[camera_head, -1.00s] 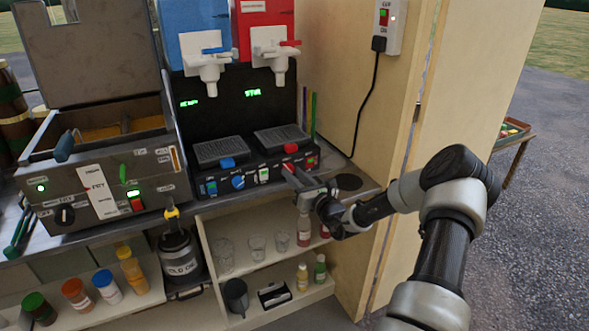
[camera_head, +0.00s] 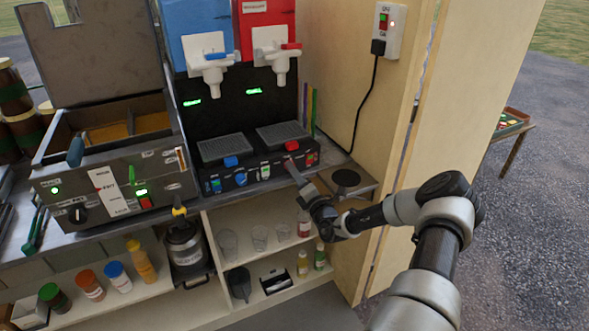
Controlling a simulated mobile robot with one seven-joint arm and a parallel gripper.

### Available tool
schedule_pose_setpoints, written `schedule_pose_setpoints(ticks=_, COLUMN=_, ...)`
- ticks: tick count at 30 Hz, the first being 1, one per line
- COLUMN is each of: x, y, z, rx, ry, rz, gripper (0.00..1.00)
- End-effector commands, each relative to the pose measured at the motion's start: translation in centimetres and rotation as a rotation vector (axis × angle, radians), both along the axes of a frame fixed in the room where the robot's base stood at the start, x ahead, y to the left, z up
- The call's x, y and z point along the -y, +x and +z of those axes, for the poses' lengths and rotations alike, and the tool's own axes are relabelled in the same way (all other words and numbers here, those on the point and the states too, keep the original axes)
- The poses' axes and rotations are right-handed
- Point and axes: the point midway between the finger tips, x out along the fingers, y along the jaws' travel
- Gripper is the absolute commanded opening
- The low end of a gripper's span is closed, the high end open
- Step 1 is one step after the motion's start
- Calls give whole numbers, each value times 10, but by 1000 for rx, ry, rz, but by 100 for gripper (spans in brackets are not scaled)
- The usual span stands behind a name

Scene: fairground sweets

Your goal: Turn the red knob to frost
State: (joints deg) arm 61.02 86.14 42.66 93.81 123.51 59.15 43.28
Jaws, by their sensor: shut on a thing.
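The slush machine (camera_head: 262,174) has a blue tank on the left and a red tank (camera_head: 266,32) on the right. A blue knob (camera_head: 241,180) sits on the left half of its front panel. The left display (camera_head: 192,102) is also lit.
A fryer (camera_head: 115,185) stands left of the machine on the counter. A wooden wall panel (camera_head: 350,85) with a switch box (camera_head: 387,30) and hanging cable is close on the right. A round dark plate (camera_head: 346,177) lies near my wrist. Bottles and glasses stand on the shelf below.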

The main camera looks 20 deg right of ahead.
Motion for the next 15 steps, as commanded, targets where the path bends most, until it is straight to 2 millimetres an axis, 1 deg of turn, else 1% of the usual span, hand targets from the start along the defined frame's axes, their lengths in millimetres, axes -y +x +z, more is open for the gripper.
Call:
schedule_pose_setpoints(ticks=6, x=-1, y=-1, z=2, rx=-8, ry=209, rz=-1, gripper=5)
schedule_pose_setpoints(ticks=15, x=-2, y=-1, z=1, rx=-18, ry=470, rz=-1, gripper=5)
